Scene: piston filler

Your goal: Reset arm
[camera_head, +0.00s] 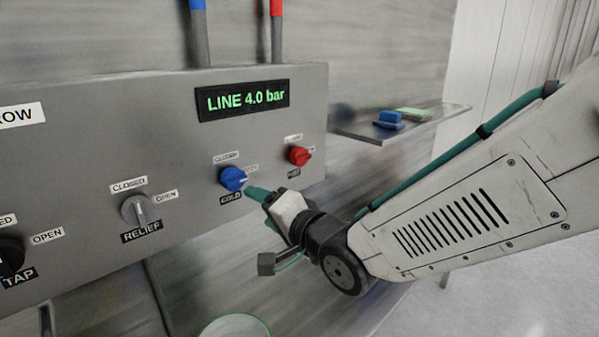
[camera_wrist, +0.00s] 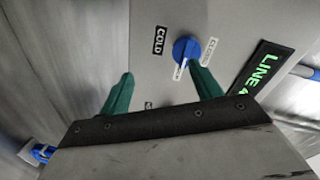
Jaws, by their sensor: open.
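My gripper (camera_head: 262,196) is at the right part of the grey control panel, with its teal fingers close to the blue COLD knob (camera_head: 233,178). In the wrist view my gripper's fingers (camera_wrist: 163,92) stand wide apart with nothing between them. The blue knob (camera_wrist: 186,49) shows just beyond the fingertips, nearer the right finger; I cannot tell whether that finger touches it. My arm reaches in from the right in the head view.
The panel (camera_head: 80,140) also carries a red HOT knob (camera_head: 299,156), a grey RELIEF knob (camera_head: 138,210), a black TAP knob (camera_head: 8,256) and a display (camera_head: 243,101) reading LINE 4.0 bar. A shelf (camera_head: 365,133) holds a blue item (camera_head: 389,119). A greenish round rim (camera_head: 236,326) shows below.

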